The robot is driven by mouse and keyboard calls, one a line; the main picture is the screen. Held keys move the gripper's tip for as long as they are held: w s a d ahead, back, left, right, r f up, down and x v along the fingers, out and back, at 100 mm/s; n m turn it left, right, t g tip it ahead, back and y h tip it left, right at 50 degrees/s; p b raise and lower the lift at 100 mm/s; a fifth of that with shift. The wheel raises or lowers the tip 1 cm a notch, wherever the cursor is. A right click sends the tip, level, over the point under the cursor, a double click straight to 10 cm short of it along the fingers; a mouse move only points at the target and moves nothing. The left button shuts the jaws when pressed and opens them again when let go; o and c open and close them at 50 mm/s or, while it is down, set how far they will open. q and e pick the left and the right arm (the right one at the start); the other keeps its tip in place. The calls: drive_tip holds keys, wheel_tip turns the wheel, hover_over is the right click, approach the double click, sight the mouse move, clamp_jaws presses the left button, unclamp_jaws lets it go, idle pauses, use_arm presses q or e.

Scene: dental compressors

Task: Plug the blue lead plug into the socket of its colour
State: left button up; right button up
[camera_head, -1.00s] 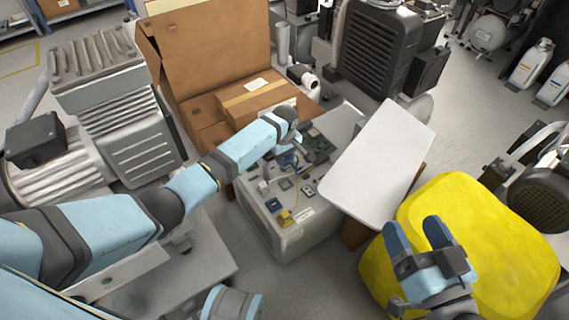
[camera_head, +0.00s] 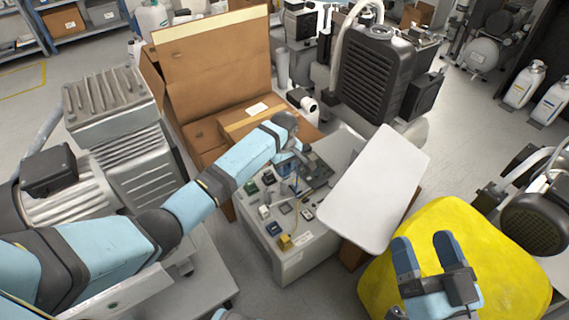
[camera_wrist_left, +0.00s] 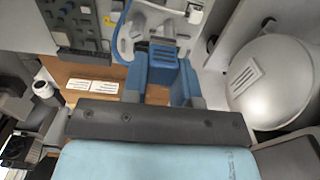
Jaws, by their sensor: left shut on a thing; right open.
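My left gripper (camera_head: 298,170) is above the far part of the grey bench unit (camera_head: 292,268). In the left wrist view its blue fingers (camera_wrist_left: 162,75) are shut on a dark blue piece (camera_wrist_left: 160,62), which looks like the blue lead plug. The plug's tip is hidden in both views. My right gripper (camera_head: 426,258) is open and empty over a yellow padded object (camera_head: 500,262).
A white board (camera_head: 375,190) slopes at the unit's right side. An open cardboard box (camera_head: 215,60) stands behind, and a ribbed grey machine (camera_head: 125,130) stands left. A dark compressor (camera_head: 378,70) is at the back. Small dark parts crowd the unit's top.

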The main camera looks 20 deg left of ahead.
use_arm(q)
drive_tip(key=s+a+f+p, duration=0.1)
drive_tip(key=s+f+p, duration=0.4)
drive_tip(key=s+f, duration=0.4)
drive_tip(key=shift+f, duration=0.3)
drive_tip(key=shift+w+f+b, duration=0.1)
drive_tip(key=shift+f+b, duration=1.7)
drive_tip(key=shift+f, duration=1.7)
drive_tip(key=shift+f+p, duration=0.25)
drive_tip(key=shift+p, duration=0.2)
